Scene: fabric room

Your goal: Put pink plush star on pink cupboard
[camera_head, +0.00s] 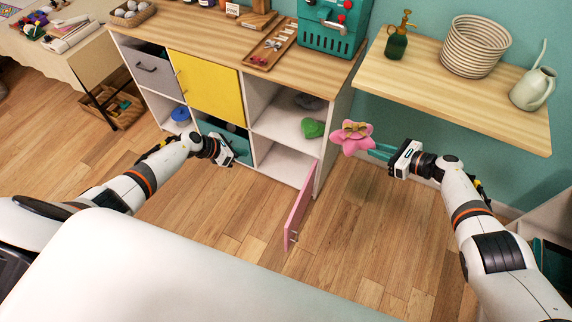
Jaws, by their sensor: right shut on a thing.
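The pink plush star (352,142) is held up in the air by my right gripper (378,152), whose teal fingers reach it from the right. The star is to the right of the cabinet's right side wall. The pink cupboard door (299,207) stands swung open at the lower right of the cabinet, and the white compartment (284,165) behind it looks empty. My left gripper (238,150) is in front of the lower middle of the cabinet, apart from the star. Its fingers show only partly against the compartment there, so its opening is unclear.
A green heart-shaped plush (312,128) lies in the compartment above the pink door. A yellow door (206,85) is closed. A wooden wall shelf (455,94) holds a spray bottle (397,42), a basket (474,48) and a watering can (532,88). Open floor lies right of the pink door.

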